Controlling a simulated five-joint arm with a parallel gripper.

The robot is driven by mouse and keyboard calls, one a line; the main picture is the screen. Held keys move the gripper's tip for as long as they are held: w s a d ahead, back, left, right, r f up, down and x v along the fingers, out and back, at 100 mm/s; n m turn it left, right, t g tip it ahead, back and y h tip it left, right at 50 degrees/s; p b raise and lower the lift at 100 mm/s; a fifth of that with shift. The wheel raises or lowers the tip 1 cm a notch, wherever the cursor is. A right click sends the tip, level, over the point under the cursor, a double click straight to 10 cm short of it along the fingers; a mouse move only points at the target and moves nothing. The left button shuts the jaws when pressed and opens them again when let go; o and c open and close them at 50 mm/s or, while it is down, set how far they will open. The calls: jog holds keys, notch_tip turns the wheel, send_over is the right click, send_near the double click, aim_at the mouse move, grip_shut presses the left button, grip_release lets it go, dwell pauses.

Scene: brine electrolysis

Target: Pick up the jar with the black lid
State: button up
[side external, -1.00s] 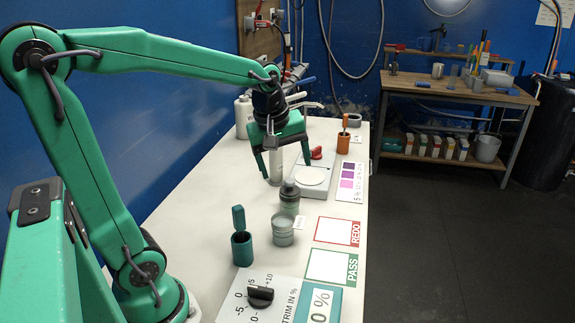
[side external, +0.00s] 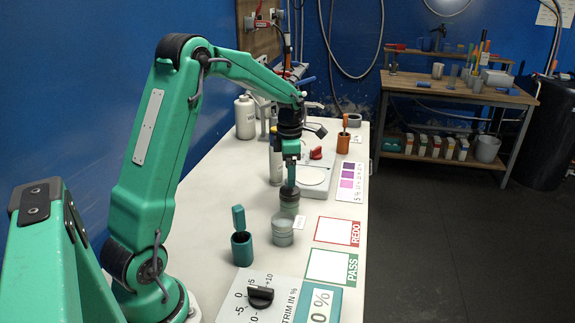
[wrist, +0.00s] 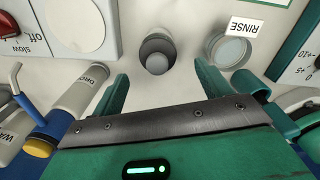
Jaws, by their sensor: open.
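The jar with the black lid (side external: 289,208) stands upright on the white bench, and its dark round lid shows from above in the wrist view (wrist: 157,58). My gripper (side external: 290,181) is directly above the jar in the side view, pointing down, and seen nearly edge-on. In the wrist view my gripper (wrist: 162,73) is open, with one green finger on each side of the jar and slightly short of it. I cannot tell whether the fingertips are down to the lid's height. Nothing is held.
A grey-green jar by a RINSE label (side external: 282,232) stands close to the black-lidded jar, near one finger. REDO and PASS squares (side external: 335,232) are clear.

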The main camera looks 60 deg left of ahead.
aim_at(290, 190)
jog(key=shift+w+a+f+n, duration=0.15)
jog(key=shift+a+f+n, duration=0.3)
jog(key=shift+f+n, duration=0.15)
jog(key=shift+d+f, duration=0.15)
jog(key=shift+f, duration=1.8)
jog(key=shift+d+f, duration=0.1)
jog(key=shift+f, duration=1.8)
jog(key=c, duration=1.1)
